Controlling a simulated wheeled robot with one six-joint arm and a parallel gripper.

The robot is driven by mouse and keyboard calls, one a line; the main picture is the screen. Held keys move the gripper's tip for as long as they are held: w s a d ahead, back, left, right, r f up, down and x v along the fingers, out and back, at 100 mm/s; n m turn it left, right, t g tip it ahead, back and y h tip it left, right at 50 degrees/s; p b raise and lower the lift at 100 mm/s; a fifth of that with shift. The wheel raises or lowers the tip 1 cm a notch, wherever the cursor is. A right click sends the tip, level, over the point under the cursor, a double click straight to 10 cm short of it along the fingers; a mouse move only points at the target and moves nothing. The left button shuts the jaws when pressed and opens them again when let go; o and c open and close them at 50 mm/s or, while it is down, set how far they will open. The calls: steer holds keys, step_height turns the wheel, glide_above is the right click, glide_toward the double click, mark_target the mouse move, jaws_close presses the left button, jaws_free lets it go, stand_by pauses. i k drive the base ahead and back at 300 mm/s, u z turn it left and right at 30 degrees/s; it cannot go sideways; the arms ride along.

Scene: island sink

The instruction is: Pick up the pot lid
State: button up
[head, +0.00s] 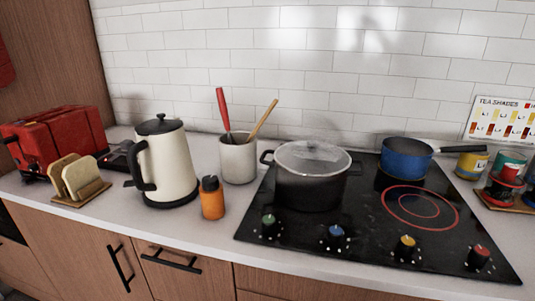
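The pot lid (312,156) is round and looks like clear glass with a pale rim and a small knob on top. It sits on the black pot (310,188), which has a loop handle at its left. The pot stands at the back left of the black cooktop. The lid's whole top shows and nothing covers it. My gripper does not show in the head view.
A utensil crock (238,158) with a red and a wooden tool stands close left of the pot. An orange bottle (212,198) and a cream kettle (164,165) stand further left. A blue saucepan (406,160) is to the right. The tiled wall rises behind.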

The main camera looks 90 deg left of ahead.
mark_target(283, 156)
steer(key=u, duration=2.85)
steer(key=k, duration=0.5)
steer(key=u, duration=0.9)
steer(key=i, duration=0.95)
steer(key=z, duration=1.1)
